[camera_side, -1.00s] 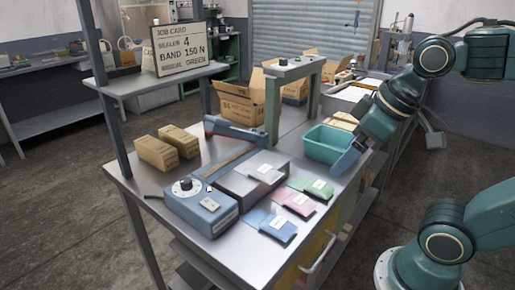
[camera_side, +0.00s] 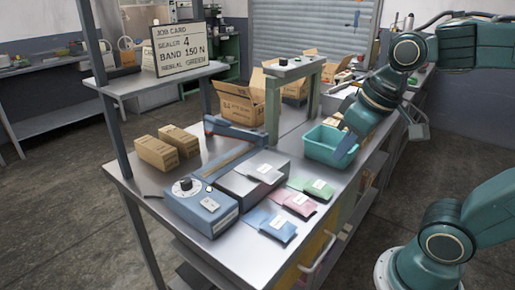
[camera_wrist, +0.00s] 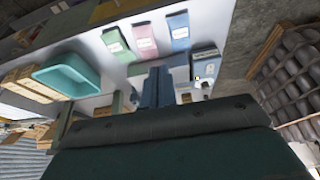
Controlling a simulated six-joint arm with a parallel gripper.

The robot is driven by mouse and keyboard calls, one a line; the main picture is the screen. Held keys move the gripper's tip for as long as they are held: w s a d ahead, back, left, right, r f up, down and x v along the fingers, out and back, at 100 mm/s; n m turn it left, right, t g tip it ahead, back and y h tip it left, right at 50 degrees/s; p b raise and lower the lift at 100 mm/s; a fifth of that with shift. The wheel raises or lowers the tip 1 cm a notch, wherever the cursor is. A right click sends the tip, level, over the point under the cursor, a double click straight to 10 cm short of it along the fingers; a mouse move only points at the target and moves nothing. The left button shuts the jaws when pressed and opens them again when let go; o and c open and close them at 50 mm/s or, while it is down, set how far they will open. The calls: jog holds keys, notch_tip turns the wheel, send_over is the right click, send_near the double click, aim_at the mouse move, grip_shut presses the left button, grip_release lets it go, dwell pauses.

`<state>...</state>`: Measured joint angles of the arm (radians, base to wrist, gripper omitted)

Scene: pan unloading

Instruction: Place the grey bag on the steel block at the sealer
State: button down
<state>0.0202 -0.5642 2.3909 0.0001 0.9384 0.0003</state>
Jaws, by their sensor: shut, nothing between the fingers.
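The grey bag (camera_side: 268,170) with a white label lies flat on top of the steel block (camera_side: 241,187), beside the blue sealer (camera_side: 206,214) with its dial. In the side view my gripper (camera_side: 346,149) is at the right side of the teal bin, behind and right of the grey bag and apart from it. In the wrist view my blue fingers (camera_wrist: 157,86) are together with nothing held. They and the gripper body cover part of that view, and I cannot make out the grey bag there.
Green (camera_side: 311,186), pink (camera_side: 295,201) and blue (camera_side: 272,225) bags lie in a row at the bench's front right. The teal bin (camera_side: 322,149) stands behind them. Two brown cartons (camera_side: 155,153) stand left. A post-mounted shelf (camera_side: 162,85) and a frame (camera_side: 273,110) rise over the bench.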

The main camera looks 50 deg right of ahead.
aim_at(259, 165)
jog(key=w+d+f+g, duration=0.1)
jog(key=w+f+g, duration=0.1)
jog(key=w, duration=0.4)
jog(key=w+d+f+g, duration=0.1)
jog(key=w+f+g, duration=0.1)
jog(key=w, duration=0.4)
jog(key=shift+d+f+m, duration=0.25)
jog(key=shift+f+m, duration=0.15)
jog(key=shift+f, duration=0.1)
notch_tip(259, 165, down, 10)
jog(key=shift+s+r, duration=0.1)
jog(key=shift+r, duration=0.15)
jog(key=shift+f, duration=0.3)
jog(key=shift+w+d+r, duration=0.1)
jog(key=shift+w, duration=0.95)
jog(key=shift+w+d, duration=0.1)
jog(key=shift+w, duration=0.9)
jog(key=shift+w+d, duration=0.15)
jog(key=shift+w, duration=1.7)
jog(key=shift+w+d, duration=0.15)
jog(key=shift+w, duration=1.65)
